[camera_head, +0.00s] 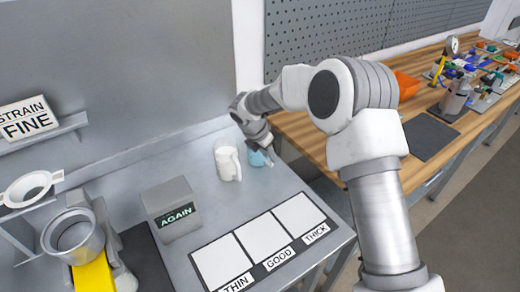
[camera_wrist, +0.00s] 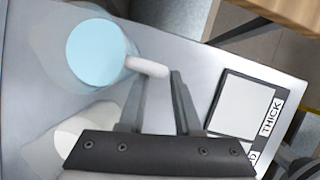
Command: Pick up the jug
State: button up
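A jug with a pale blue round top or contents (camera_wrist: 95,48) and a white handle stands on the grey bench in the wrist view. It also shows in the head view (camera_head: 258,159), partly hidden by my gripper. A white jug (camera_head: 228,164) stands just left of it; in the wrist view it is the white shape (camera_wrist: 85,128) at lower left, partly covered by my gripper body. My gripper (camera_wrist: 160,78) is open, its two fingers apart with the tips at the blue jug's handle. Whether they touch the handle I cannot tell.
A grey box reading AGAIN (camera_head: 172,208) and white squares marked THIN, GOOD and THICK (camera_head: 262,238) lie nearer on the bench. A strainer (camera_head: 30,187) and metal pot (camera_head: 73,236) are at left. A wooden bench (camera_head: 420,85) with tools is at right.

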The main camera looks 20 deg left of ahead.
jog(key=x, duration=0.4)
jog(key=shift+d+f, duration=0.1)
grip_shut()
dwell(1.3)
